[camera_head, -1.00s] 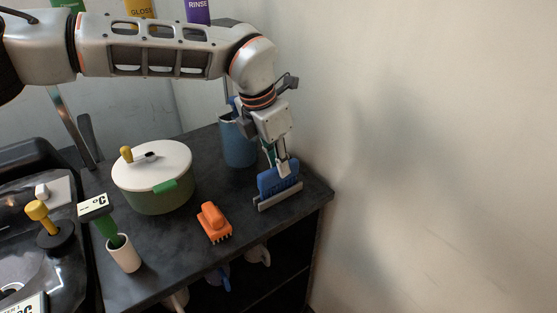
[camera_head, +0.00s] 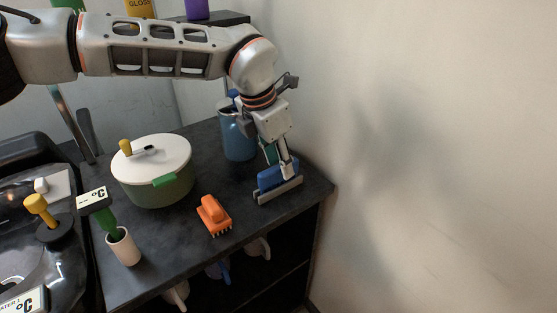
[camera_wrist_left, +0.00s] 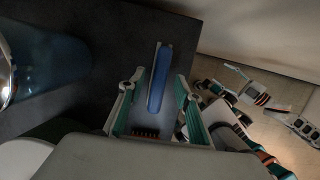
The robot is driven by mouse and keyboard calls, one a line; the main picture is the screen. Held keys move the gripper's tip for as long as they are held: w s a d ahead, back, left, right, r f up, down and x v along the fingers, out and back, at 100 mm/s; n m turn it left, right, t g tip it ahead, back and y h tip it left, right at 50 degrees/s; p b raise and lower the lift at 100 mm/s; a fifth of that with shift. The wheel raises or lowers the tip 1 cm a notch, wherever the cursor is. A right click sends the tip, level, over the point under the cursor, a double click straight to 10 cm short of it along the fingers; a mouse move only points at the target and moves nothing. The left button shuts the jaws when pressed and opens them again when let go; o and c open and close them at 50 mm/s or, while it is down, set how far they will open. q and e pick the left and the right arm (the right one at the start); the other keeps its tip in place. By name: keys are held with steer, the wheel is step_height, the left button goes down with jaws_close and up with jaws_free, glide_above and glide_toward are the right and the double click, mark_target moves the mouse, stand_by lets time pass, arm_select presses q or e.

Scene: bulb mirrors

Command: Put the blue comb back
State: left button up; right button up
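The blue comb (camera_head: 270,178) stands in a narrow grey holder (camera_head: 278,191) at the right front corner of the dark counter. My left gripper (camera_head: 287,170) is right at the comb and partly hides it in the head view. In the left wrist view, the blue comb (camera_wrist_left: 160,78) shows as a narrow strip beyond the fingertips. The fingers of my left gripper (camera_wrist_left: 158,98) are spread there, with a gap on both sides of the comb. How fully the comb is seated is hard to tell.
An orange brush (camera_head: 213,214) lies on the counter left of the holder. A blue cup (camera_head: 238,138) stands behind my gripper; a lidded green pot (camera_head: 155,185) and white cup (camera_head: 124,247) stand further left. A wall (camera_head: 430,160) rises close on the right.

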arm_select(q)
steer(key=v, duration=1.2)
